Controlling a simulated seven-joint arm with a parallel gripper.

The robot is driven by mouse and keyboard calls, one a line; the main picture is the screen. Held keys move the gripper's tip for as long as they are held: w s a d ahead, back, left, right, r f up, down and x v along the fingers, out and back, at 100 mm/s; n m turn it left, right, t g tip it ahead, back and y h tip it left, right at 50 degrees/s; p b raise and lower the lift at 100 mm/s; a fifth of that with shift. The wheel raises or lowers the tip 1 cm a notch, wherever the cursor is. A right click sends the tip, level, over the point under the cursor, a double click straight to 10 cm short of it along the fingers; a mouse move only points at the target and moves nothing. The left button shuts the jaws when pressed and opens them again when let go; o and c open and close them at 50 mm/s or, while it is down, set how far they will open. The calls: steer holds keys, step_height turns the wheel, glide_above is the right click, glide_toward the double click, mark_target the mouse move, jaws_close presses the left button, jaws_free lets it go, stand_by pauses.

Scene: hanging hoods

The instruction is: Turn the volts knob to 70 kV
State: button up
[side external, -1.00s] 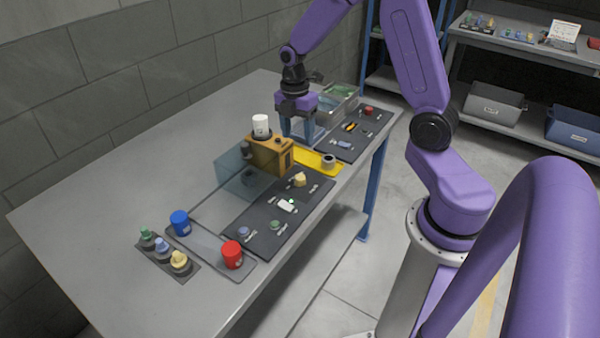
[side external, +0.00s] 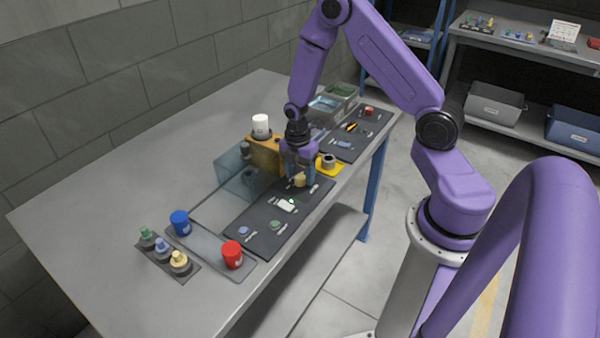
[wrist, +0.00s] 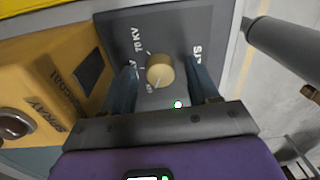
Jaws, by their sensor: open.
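The volts knob (side external: 300,180) is a pale yellow dial on the dark control panel (side external: 262,226). In the wrist view the knob (wrist: 160,70) is round and tan with a thin pointer line. The label "70 KV" is printed above and left of it; other kV marks are partly hidden by the left finger, and part of "VOLTS" shows at right. My gripper (side external: 299,172) is over the knob. In the wrist view my gripper (wrist: 161,66) is open, one finger on each side of the knob, with gaps visible. Whether the fingertips reach down to knob height is unclear.
The orange spray unit (wrist: 42,85) stands close left of the panel. A small green light (wrist: 178,105) is by the knob.

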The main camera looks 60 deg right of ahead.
steer(key=c, duration=1)
steer(key=shift+c, duration=0.2)
steer(key=shift+m, duration=0.3)
steer(key=m, duration=0.5)
steer(key=shift+s, duration=0.1)
steer(key=m, duration=0.6)
steer(key=shift+s+m+y, duration=0.1)
steer(key=shift+m+y, duration=0.2)
steer(key=shift+m, duration=0.1)
steer(key=m, duration=0.6)
steer(key=shift+t, duration=0.3)
steer(key=m, duration=0.5)
steer(key=shift+a+m, duration=0.1)
steer(key=shift+m, duration=0.2)
